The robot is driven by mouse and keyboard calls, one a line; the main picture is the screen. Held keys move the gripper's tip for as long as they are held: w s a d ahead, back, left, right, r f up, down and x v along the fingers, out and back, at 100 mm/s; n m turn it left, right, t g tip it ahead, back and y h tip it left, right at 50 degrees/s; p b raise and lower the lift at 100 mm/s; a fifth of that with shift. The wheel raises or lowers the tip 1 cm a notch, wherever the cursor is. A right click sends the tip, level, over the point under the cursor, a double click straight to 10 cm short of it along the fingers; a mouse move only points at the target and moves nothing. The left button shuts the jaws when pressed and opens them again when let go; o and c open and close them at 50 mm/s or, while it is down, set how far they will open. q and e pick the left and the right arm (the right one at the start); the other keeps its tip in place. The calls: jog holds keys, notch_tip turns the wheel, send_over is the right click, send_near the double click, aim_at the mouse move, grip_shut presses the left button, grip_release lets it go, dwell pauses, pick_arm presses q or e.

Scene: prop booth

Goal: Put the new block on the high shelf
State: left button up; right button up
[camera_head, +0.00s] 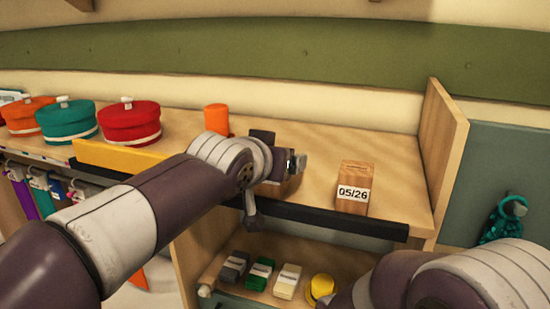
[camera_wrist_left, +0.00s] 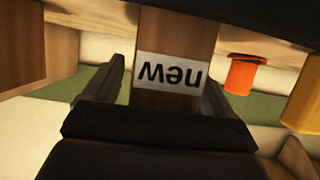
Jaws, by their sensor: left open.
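The new block (camera_wrist_left: 172,35) is wooden with a white label reading "new", upside down in the left wrist view. It stands between the two fingers of my left gripper (camera_wrist_left: 165,78), which are open around it. In the head view my left gripper (camera_head: 290,163) is over the front part of the high shelf (camera_head: 310,140). A wooden piece below it (camera_head: 284,188) is probably the same block, mostly hidden by the gripper. My right arm shows at the lower right of the head view; its gripper is out of view.
An orange cylinder (camera_head: 216,119), a red hat box (camera_head: 130,122) and a yellow block (camera_head: 120,158) are left. An upright side panel (camera_head: 442,150) closes the right end. A lower shelf holds several small items.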

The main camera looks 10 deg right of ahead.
pick_arm(q)
jog(key=shift+r, duration=0.3)
jog(key=shift+s+a+r+b, duration=0.1)
jog(key=shift+s+a+b, duration=0.35)
jog(key=shift+s+b, duration=0.15)
jog(key=shift+s+a+r+b, duration=0.1)
jog(key=shift+s+a+b, duration=0.35)
jog(key=shift+s, duration=0.2)
jog(key=b+v, duration=0.2)
jog(key=v, duration=0.7)
jog(key=shift+r, duration=0.2)
jog(key=shift+w+d, duration=0.15)
